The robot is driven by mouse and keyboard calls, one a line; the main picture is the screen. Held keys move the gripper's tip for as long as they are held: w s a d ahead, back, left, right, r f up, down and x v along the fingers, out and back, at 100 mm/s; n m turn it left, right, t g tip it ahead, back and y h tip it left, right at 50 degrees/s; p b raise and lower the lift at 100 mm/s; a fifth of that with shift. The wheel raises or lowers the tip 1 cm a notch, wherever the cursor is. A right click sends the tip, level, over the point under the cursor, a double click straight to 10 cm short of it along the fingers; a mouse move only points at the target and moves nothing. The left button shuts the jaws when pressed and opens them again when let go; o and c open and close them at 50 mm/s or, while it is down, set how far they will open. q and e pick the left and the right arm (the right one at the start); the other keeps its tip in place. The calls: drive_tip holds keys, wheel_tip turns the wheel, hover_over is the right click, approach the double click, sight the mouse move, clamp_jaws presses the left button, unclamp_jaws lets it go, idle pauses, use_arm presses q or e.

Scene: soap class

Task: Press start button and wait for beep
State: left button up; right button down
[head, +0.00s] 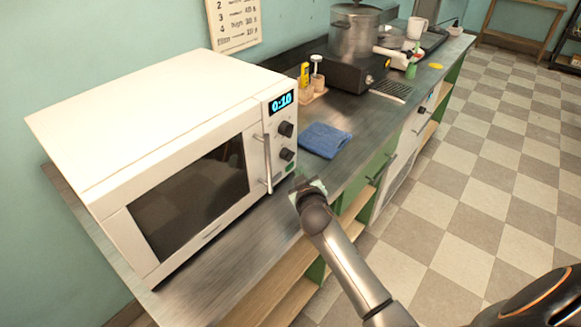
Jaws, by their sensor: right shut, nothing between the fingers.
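A white microwave (165,110) stands on the dark counter at the left, its door shut. Its display (281,102) reads 0:10 in blue. Two dark knobs (286,129) sit below the display, and a small green start button (290,167) lies under them at the bottom of the panel. My right gripper (301,181) is shut and empty, close in front of the green button at the panel's lower right. I cannot tell whether its tip touches the button. My left gripper is not in view.
A folded blue cloth (325,140) lies on the counter right of the microwave. Behind it are a yellow bottle (304,75), a large metal pot (354,35) on a dark burner and a white mug (417,27). The checkered floor (480,190) at the right is clear.

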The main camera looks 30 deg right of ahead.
drive_tip(key=shift+w, duration=0.15)
drive_tip(key=shift+w+a, duration=0.15)
drive_tip(key=shift+w, duration=0.15)
